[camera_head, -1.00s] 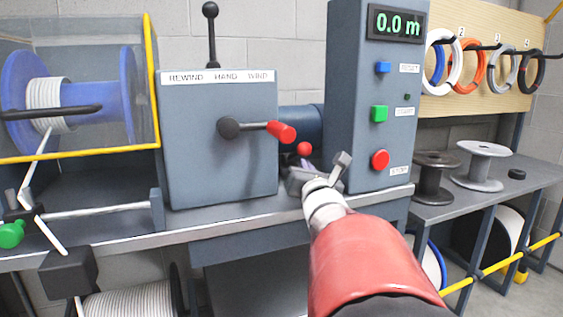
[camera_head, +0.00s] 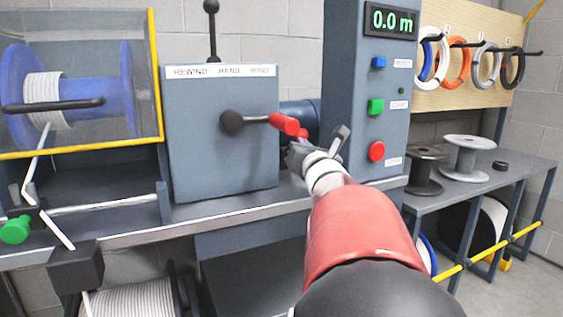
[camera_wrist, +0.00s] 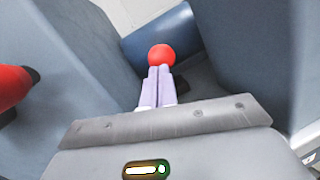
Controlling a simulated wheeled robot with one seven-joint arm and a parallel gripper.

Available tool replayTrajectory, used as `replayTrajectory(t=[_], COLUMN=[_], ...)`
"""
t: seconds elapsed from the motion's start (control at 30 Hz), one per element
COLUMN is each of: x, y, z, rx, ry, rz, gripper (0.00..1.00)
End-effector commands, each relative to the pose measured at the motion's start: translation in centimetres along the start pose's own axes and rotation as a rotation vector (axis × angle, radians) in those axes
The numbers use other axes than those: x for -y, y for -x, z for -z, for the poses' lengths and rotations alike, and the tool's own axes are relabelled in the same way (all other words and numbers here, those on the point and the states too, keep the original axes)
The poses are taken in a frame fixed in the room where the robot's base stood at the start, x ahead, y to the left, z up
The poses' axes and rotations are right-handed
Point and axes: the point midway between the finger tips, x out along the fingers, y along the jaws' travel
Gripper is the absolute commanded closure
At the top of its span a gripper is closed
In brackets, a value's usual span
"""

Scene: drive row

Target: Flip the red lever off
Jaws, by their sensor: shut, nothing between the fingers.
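A handle with a red grip (camera_head: 284,124) and a dark hub sticks out sideways from the front of the grey box (camera_head: 222,165). Behind its tip a red ball knob (camera_head: 303,132) shows in the gap between box and control column; its stem is hidden. In the wrist view the ball (camera_wrist: 161,56) is just beyond the fingertips of my gripper (camera_wrist: 160,72), at or very near contact. The red grip (camera_wrist: 12,87) is at the left edge there. My gripper (camera_head: 299,150) is shut and empty, in the gap.
The control column (camera_head: 358,125) with blue, green and red buttons stands close on the right of my gripper. A dark blue cylinder (camera_wrist: 160,32) lies behind the ball. The bench edge (camera_head: 235,213) runs below. A black-knobbed lever (camera_head: 211,30) rises from the box top.

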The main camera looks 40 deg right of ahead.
Motion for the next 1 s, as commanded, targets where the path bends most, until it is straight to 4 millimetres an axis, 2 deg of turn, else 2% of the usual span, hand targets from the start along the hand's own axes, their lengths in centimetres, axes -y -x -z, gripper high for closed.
replayTrajectory(t=[0.4, 1.0], x=[-1.0, -1.3], y=[-2.5, -3.2], z=[-2.8, -3.5], rx=[0.001, 0.0], ry=[0.0, -0.001], rz=[-0.002, -0.001], gripper=[1.0, 1.0])
